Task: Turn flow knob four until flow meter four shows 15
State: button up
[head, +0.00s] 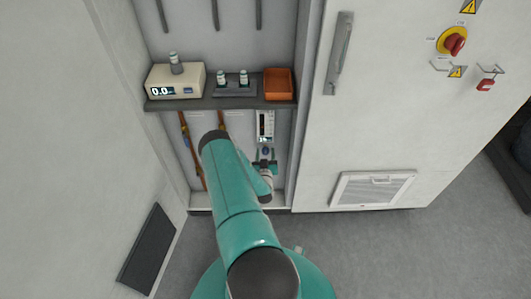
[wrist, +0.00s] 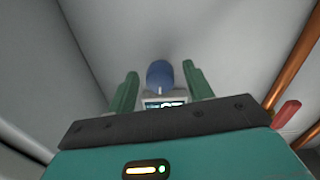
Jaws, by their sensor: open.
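A blue knob (wrist: 160,74) shows in the wrist view between and just beyond the two green fingers of my gripper (wrist: 158,86). The fingers are apart, one on each side of the knob, and I cannot tell whether they touch it. A small display (wrist: 165,104) shows below the knob, partly hidden by my gripper; its digits are too small to read. In the head view a white flow meter (head: 265,125) hangs under the shelf at the right of the alcove, with my gripper (head: 265,162) just below it. Its reading is not legible.
A dark shelf (head: 222,104) above my arm holds a beige device (head: 175,81) reading 0.0, small bottles and an orange bin (head: 279,84). Copper pipes (wrist: 296,62) run close on the right in the wrist view, with a red handle (wrist: 286,113). Alcove walls stand on both sides.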

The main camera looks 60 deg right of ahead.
jog(key=v, duration=1.2)
jog(key=shift+s+a, duration=0.2)
jog(key=shift+a, duration=0.2)
